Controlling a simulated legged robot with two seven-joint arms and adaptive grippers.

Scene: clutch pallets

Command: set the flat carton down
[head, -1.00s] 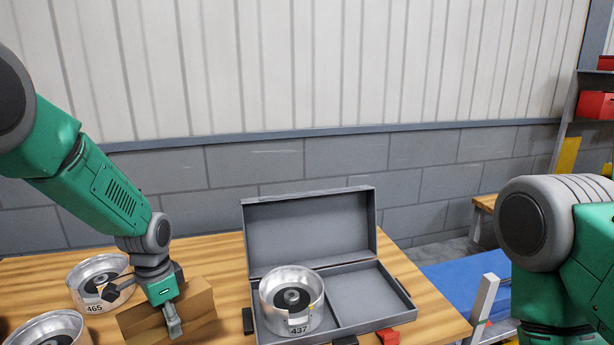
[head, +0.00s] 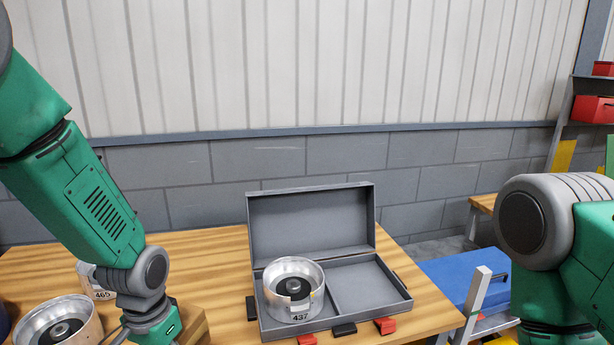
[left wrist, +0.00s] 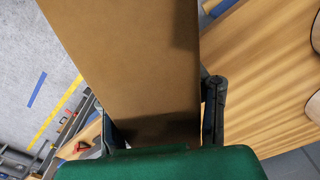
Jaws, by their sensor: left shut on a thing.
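The flat carton is a plain brown box. It fills the middle of the left wrist view (left wrist: 130,60), and only a corner of it shows at the bottom of the head view (head: 193,325). My left gripper (left wrist: 160,112) is shut on the carton, one finger on each side. In the head view its wrist is at the lower left, and its fingers are cut off by the frame. Whether the carton touches the table cannot be told. My right gripper is out of view.
An open grey case (head: 370,288) on the wooden table (head: 205,255) holds a metal clutch drum marked 437 (head: 294,290) in its left compartment. Drum 465 (head: 98,285) and another drum (head: 60,325) stand at the left. In the left wrist view, floor (left wrist: 35,45) shows beside the carton.

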